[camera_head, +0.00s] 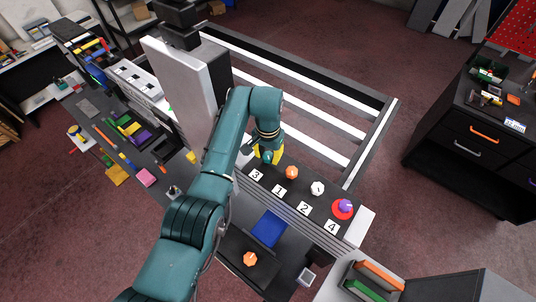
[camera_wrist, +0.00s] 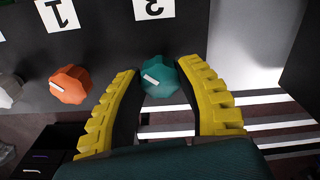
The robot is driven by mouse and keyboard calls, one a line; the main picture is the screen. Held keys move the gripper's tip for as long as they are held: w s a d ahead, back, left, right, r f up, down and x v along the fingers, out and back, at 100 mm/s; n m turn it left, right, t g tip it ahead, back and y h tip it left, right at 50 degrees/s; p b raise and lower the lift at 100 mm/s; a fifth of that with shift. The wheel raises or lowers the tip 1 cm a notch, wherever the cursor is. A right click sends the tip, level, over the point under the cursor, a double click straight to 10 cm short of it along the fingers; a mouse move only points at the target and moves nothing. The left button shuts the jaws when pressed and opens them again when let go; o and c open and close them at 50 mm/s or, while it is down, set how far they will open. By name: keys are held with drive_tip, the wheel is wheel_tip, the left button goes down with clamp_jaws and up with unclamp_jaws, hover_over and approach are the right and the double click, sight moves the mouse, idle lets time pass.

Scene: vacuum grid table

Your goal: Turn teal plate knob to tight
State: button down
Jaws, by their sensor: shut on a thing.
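The teal knob (camera_wrist: 160,78) is a faceted knob with a short white mark, on the dark panel below the label 3 (camera_wrist: 152,8) in the wrist view. My gripper (camera_wrist: 161,73) has its yellow fingers on both sides of the knob and is shut on it. No word for tight is legible.
An orange knob (camera_head: 292,172), a white knob (camera_head: 317,188) and a purple knob (camera_head: 346,205) on a red base stand along the panel to the right. Another orange knob (camera_head: 250,259) sits lower on a dark surface, near a blue plate (camera_head: 269,228).

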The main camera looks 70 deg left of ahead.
sight(268, 155)
drive_tip(key=shift+m, duration=1.2)
drive_tip(key=c, duration=0.6)
unclamp_jaws()
wheel_tip(268, 155, up, 12)
